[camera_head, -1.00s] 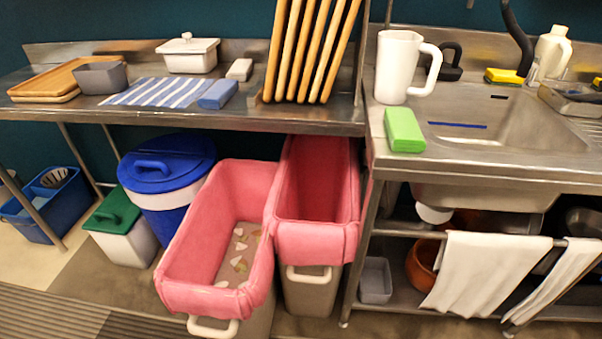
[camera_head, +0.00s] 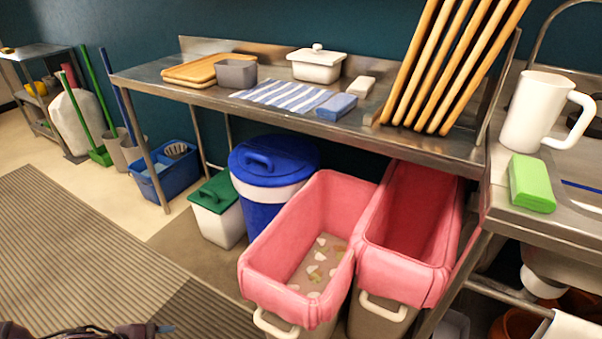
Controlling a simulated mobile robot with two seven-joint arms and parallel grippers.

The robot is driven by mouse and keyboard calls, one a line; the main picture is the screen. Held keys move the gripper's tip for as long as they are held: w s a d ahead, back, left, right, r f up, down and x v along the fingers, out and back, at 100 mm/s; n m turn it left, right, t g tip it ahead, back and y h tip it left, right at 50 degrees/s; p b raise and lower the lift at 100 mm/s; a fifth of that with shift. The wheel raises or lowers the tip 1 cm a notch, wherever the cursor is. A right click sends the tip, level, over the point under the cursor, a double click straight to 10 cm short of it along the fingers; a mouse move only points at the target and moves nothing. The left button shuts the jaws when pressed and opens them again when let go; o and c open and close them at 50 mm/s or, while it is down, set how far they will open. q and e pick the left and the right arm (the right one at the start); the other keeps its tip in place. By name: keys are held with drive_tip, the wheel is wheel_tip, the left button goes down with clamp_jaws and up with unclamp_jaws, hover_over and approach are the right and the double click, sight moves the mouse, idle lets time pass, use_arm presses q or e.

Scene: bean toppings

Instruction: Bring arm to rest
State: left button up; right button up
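A dark shape with a small bluish tip (camera_head: 85,331) shows at the bottom left edge of the head view. It looks like part of my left arm, cut off by the frame. Whether its gripper is open or shut does not show. It is apart from the table and the bins, over the striped floor mat (camera_head: 75,235). My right arm and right gripper are not in view.
A steel table (camera_head: 210,97) holds boards, containers and a striped cloth. Below stand pink-lined bins (camera_head: 290,225), (camera_head: 410,240), a blue-lidded bin (camera_head: 270,165) and a green-lidded bin (camera_head: 217,200). A white pitcher (camera_head: 530,110) and green sponge (camera_head: 530,183) are right. The left floor is open.

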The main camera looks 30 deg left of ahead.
use_arm(q)
drive_tip(key=d+f+n+t+y, duration=0.1)
drive_tip(key=d+f+n+t, duration=0.1)
drive_tip(key=d+n, duration=0.9)
wheel_tip(320, 180, up, 9)
drive_tip(key=d+m+t+p, duration=0.1)
drive_tip(key=p, duration=1)
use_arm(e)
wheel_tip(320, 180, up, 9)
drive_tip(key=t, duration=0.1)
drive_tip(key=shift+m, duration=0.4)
use_arm(q)
drive_tip(key=shift+r, duration=0.15)
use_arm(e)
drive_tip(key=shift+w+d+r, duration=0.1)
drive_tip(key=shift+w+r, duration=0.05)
use_arm(q)
drive_tip(key=shift+d, duration=0.1)
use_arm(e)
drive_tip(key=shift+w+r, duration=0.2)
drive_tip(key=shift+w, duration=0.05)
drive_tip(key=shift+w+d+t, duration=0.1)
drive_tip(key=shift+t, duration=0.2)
